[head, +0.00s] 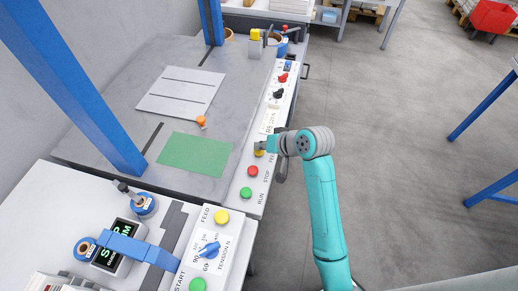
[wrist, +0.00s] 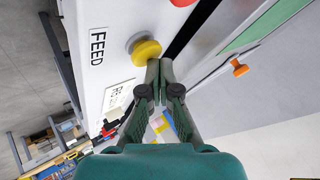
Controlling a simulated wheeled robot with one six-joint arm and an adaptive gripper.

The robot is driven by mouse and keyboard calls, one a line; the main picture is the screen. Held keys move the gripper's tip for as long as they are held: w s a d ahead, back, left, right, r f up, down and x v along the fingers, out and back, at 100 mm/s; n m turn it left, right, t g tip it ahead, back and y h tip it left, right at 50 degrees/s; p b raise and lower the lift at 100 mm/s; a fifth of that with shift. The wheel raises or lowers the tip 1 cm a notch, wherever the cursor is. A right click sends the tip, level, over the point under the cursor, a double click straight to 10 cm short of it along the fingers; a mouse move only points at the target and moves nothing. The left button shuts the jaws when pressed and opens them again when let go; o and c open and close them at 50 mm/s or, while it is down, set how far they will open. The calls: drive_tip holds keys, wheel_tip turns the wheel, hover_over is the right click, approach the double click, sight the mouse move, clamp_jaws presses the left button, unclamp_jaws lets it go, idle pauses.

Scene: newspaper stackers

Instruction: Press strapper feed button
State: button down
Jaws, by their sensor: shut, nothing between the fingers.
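Two yellow buttons marked FEED show in the head view. One yellow button (head: 222,216) is on the near white panel (head: 232,240), above the TENSION knob (head: 208,249). The other yellow button (head: 259,153) is on the long side panel (head: 257,186), partly hidden by my gripper (head: 262,146). My gripper is shut and empty. In the wrist view, the fingertips (wrist: 160,68) are at the edge of the side panel's yellow button (wrist: 145,50), beside its FEED label. I cannot tell whether they touch it. The near panel's button is apart from my gripper.
A red STOP button (head: 253,171) and a green RUN button (head: 246,192) sit close by on the side panel. A green START button (head: 197,285) is on the near panel. A blue post (head: 80,85) rises at left.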

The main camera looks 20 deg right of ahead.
sight(261, 152)
drive_tip(key=shift+f, duration=0.2)
drive_tip(key=shift+r, duration=0.95)
drive_tip(key=shift+r, duration=0.1)
drive_tip(key=shift+r, duration=2.4)
drive_tip(key=shift+s, duration=0.1)
